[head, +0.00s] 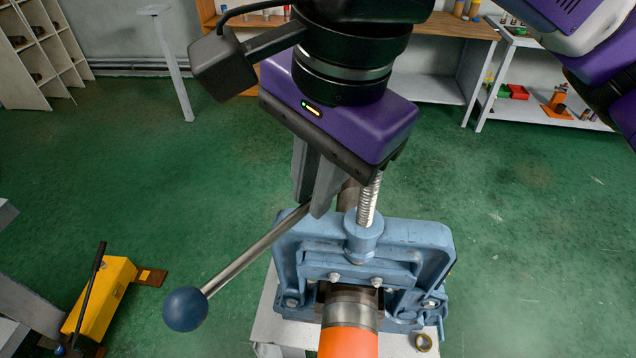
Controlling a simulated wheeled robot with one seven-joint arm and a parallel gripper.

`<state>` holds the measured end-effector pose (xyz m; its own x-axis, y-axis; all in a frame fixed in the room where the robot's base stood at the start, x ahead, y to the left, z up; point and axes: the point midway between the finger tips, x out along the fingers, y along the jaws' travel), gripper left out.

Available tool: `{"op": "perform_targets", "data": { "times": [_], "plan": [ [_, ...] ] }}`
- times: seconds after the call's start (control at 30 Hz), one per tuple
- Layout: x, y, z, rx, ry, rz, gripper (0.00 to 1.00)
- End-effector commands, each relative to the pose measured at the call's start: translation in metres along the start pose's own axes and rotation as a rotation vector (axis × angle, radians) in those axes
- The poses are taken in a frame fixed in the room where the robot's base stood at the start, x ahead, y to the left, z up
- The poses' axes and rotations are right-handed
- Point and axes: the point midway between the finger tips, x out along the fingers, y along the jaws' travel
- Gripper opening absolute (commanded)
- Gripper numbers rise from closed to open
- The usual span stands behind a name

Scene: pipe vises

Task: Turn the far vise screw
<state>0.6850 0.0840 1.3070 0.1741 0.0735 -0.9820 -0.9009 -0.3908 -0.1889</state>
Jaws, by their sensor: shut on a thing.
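A blue pipe vise (420,234) stands on a light stand. Its threaded screw (368,200) rises from the collar, its top hidden behind my gripper. A steel handle bar (255,250) with a dark blue ball end (185,309) slants down to the left. My gripper (318,205), under a purple housing, points down with its fingers shut on the handle bar near the screw. The bar's other end is hidden. A pipe with an orange section (348,343) runs through the vise toward me. Only one vise shows, so I cannot tell near from far.
A yellow tool with a black lever (102,295) sits on the green floor at left. A wooden bench (440,25) and a white shelf (545,112) stand behind. Floor between is clear.

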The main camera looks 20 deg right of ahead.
Motion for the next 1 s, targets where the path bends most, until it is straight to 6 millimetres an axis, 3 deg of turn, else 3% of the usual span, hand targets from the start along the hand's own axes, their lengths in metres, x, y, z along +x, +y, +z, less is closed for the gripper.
{"op": "perform_targets", "data": {
  "times": [0.2,0.23,0.3,0.33,0.7,1.0],
  "plan": [
    [-0.004,-0.003,-0.001,0.003,0.001,-0.011,0.0],
    [-0.004,-0.003,-0.001,0.003,0.001,-0.012,0.18],
    [-0.003,-0.003,-0.001,0.002,0.001,-0.01,0.32],
    [-0.003,-0.003,-0.001,0.002,0.001,-0.009,0.34],
    [-0.005,-0.001,-0.001,0.0,0.001,-0.004,0.34],
    [-0.05,-0.002,0.0,0.001,0.002,-0.008,0.34]
  ]
}}
